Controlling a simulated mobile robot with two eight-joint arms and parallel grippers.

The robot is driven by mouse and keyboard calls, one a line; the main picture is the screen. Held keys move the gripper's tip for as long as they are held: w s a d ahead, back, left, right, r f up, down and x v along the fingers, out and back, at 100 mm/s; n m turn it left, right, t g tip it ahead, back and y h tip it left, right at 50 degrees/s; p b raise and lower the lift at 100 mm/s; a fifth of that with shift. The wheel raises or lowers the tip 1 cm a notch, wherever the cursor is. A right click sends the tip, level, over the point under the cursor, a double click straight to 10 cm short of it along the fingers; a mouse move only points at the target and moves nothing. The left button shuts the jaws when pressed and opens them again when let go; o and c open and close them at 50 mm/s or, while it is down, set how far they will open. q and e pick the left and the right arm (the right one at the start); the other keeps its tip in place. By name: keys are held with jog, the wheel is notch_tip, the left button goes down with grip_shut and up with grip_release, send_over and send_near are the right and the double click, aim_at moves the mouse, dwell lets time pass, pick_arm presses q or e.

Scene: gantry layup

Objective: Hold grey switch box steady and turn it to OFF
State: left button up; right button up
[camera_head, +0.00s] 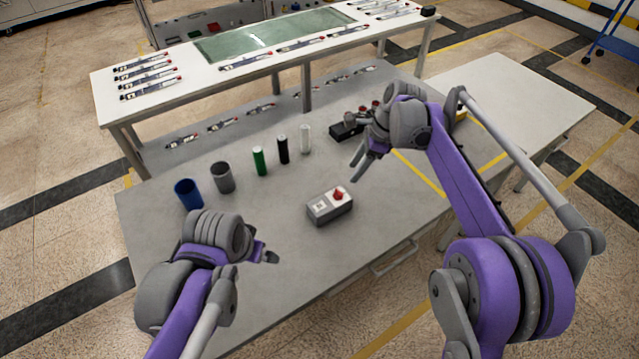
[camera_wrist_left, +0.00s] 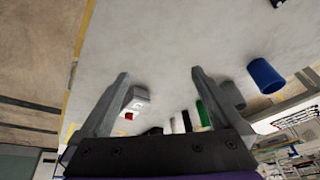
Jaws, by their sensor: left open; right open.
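The grey switch box (camera_head: 328,207) sits on the grey table with a red knob (camera_head: 338,194) on its top. It also shows in the left wrist view (camera_wrist_left: 138,101), beyond the left finger in that picture, with the red knob (camera_wrist_left: 129,116). My left gripper (camera_head: 272,257) is open and empty, to the left of the box and nearer the front edge. Its two fingers stand wide apart in the left wrist view (camera_wrist_left: 160,90). My right gripper (camera_head: 356,170) is open, above the table behind and right of the box. Neither gripper touches the box.
A blue cup (camera_head: 188,194), a grey cup (camera_head: 222,177) and green (camera_head: 259,161), black (camera_head: 283,149) and white (camera_head: 305,139) cylinders stand behind the box. A black block (camera_head: 345,132) is near my right wrist. A white raised bench (camera_head: 200,95) stands behind. The table around the box is clear.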

pick_arm(q)
jog(key=w+d+r+m+g, duration=0.15)
jog(key=w+d+m, duration=0.4)
jog(key=w, duration=0.65)
jog(key=m+g, duration=0.3)
send_over(316, 209)
notch_tip(316, 209, down, 4)
jog(key=shift+a+r+t, duration=0.15)
jog(key=shift+r+t, duration=0.05)
jog(key=shift+t, duration=0.05)
jog(key=shift+f, duration=0.55)
notch_tip(316, 209, down, 10)
jog(key=shift+r, duration=0.1)
